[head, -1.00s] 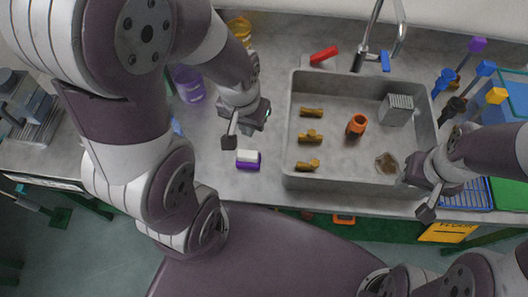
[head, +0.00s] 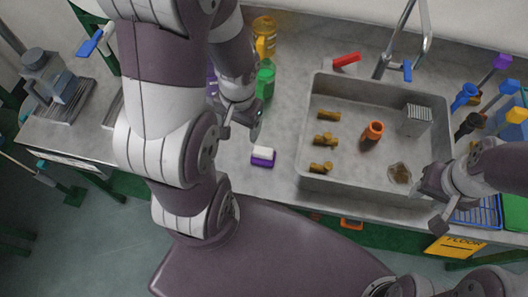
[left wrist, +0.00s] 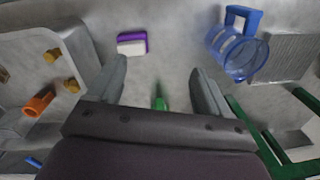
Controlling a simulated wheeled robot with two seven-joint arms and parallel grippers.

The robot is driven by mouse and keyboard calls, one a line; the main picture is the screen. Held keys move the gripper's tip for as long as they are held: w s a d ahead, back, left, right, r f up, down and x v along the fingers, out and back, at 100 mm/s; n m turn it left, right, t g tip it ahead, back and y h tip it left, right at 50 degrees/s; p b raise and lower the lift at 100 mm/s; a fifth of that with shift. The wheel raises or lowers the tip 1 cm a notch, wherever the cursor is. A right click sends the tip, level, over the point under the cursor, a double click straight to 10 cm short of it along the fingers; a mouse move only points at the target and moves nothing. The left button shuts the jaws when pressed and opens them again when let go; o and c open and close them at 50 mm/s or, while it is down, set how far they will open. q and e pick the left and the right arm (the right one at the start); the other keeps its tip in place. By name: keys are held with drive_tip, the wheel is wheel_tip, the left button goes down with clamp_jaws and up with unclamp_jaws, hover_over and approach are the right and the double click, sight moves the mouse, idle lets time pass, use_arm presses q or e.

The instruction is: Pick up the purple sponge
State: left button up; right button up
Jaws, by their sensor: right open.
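The purple sponge (head: 262,156), white on top with a purple base, lies on the grey counter left of the sink in the head view. It also shows in the left wrist view (left wrist: 132,44), beyond and between my fingertips, toward the left one. My left gripper (head: 241,130) is just above and left of the sponge in the head picture, apart from it. In the left wrist view my left gripper (left wrist: 159,84) is open and empty. My right gripper (head: 428,205) is open over the sink's front right corner, far from the sponge.
The sink (head: 345,182) holds several brown pieces, an orange cup (head: 373,131) and a grey grater-like block (head: 414,120). A green bottle (head: 265,78) and yellow bottle (head: 264,35) stand behind my left gripper. A blue jug (left wrist: 236,52) is on the right in the wrist view. Counter around the sponge is clear.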

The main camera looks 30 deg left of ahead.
use_arm(q)
drive_tip(key=w+a+f+m+p, duration=0.1)
drive_tip(key=a+f+m, duration=0.35)
drive_tip(key=a, duration=0.25)
drive_tip(key=m+t+h, duration=0.1)
drive_tip(key=m+h, duration=0.4)
drive_tip(key=m, duration=0.6)
approach(262, 150)
drive_tip(key=s, duration=0.1)
drive_tip(key=b+x, duration=0.1)
drive_tip(key=x, duration=0.3)
drive_tip(key=b+x, duration=0.2)
drive_tip(key=x, duration=0.2)
drive_tip(key=w+b+x, duration=0.1)
drive_tip(key=x, duration=0.3)
drive_tip(key=shift+w+d+f+b, duration=0.15)
drive_tip(key=shift+d+f+b, duration=0.05)
drive_tip(key=shift+f+b, duration=0.15)
use_arm(e)
wheel_tip(262, 150, down, 3)
drive_tip(key=shift+w+a+r, duration=0.1)
drive_tip(key=shift+w, duration=0.05)
use_arm(q)
drive_tip(key=shift+r, duration=0.1)
drive_tip(key=shift+c, duration=0.3)
drive_tip(key=c, duration=1)
